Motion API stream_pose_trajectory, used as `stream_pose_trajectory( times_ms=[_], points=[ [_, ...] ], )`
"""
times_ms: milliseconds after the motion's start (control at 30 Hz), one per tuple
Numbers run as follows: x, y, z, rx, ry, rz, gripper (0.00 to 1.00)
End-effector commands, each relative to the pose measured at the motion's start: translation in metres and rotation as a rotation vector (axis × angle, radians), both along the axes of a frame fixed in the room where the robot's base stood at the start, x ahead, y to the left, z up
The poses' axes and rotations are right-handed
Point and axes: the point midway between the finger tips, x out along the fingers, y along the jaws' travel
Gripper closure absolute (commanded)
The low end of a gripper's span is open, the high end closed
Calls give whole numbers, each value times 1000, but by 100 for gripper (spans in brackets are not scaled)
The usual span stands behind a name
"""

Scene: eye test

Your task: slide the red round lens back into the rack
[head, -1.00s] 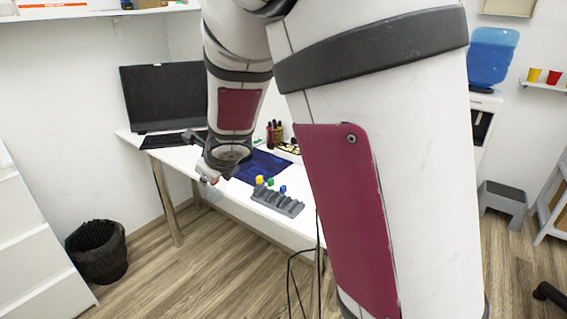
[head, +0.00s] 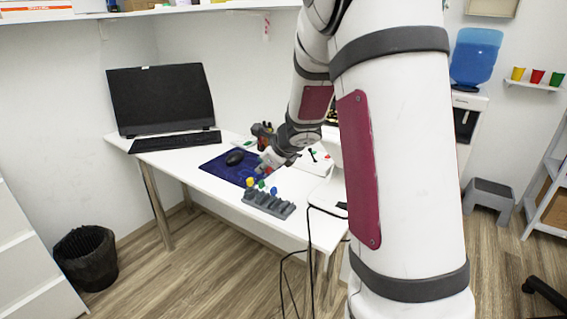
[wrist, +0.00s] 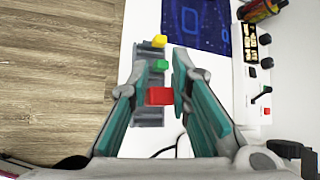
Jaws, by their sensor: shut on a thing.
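The grey slotted rack (head: 269,204) stands near the front edge of the white desk. In the head view a yellow lens (head: 249,182), a green lens (head: 262,184) and a blue lens (head: 273,190) show at it. My gripper (wrist: 159,78) is shut on the red lens (wrist: 160,96), which sits between its two fingers. In the wrist view the rack (wrist: 149,118) lies below and behind the red lens, with the yellow lens (wrist: 159,41) and green lens (wrist: 161,66) beyond. The blue lens is not visible there. In the head view my gripper (head: 265,168) is just above and behind the rack.
A blue mat (head: 228,168) with a black mouse (head: 235,158) lies behind the rack. A keyboard (head: 175,141) and monitor (head: 160,98) are at the left.

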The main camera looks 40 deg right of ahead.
Motion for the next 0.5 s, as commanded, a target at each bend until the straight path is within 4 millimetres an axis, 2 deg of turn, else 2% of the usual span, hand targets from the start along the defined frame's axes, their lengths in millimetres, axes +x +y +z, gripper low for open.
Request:
stream_pose_trajectory(
  times_ms=[33, 200, 500],
  points=[
    [-4, -15, -2, 2, 0, -8, 100],
    [-13, -43, -3, 8, -4, -9, 100],
    [-18, -54, -5, 11, -8, -6, 100]
  ],
)
